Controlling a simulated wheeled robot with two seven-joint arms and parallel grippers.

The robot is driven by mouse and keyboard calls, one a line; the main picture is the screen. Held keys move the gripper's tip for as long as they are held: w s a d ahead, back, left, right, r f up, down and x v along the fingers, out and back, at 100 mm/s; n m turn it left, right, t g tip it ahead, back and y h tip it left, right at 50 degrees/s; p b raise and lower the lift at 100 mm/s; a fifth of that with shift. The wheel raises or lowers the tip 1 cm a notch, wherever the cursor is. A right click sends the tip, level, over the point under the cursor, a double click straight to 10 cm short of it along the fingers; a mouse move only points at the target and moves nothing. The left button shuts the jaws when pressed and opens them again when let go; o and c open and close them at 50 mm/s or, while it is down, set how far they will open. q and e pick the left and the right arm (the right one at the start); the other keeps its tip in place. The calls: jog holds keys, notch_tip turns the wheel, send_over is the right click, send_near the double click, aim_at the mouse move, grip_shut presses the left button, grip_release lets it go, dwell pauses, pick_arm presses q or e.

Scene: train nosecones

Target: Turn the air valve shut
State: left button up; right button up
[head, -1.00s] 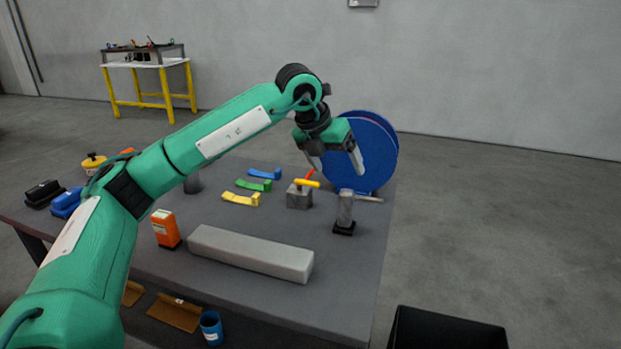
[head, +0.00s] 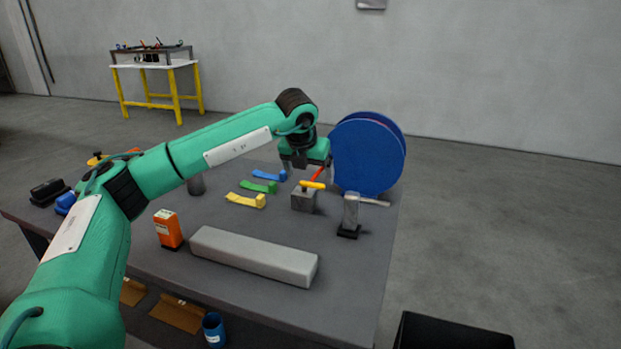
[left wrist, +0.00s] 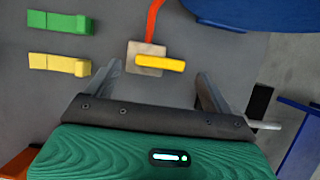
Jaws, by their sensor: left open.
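The air valve is a small grey block (head: 304,203) with a yellow handle (head: 313,185) on top, standing on the dark table. A red piece (head: 318,173) sits behind it. In the left wrist view the yellow handle (left wrist: 160,63) lies crosswise and reaches past the right side of the block (left wrist: 145,49). My left gripper (head: 304,167) is above and just behind the valve in the head view, open and empty. In the left wrist view its fingers (left wrist: 160,70) stand on either side of the handle's span, apart from it. My right gripper is out of view.
A large blue reel (head: 366,155) stands close on the right. A clear post on a black base (head: 350,215) is right of the valve. Blue, green (head: 259,187) and yellow (head: 246,200) levers lie left.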

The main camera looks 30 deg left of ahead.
pick_arm(q)
jog(key=shift+x, duration=1.2)
jog(key=c, duration=1)
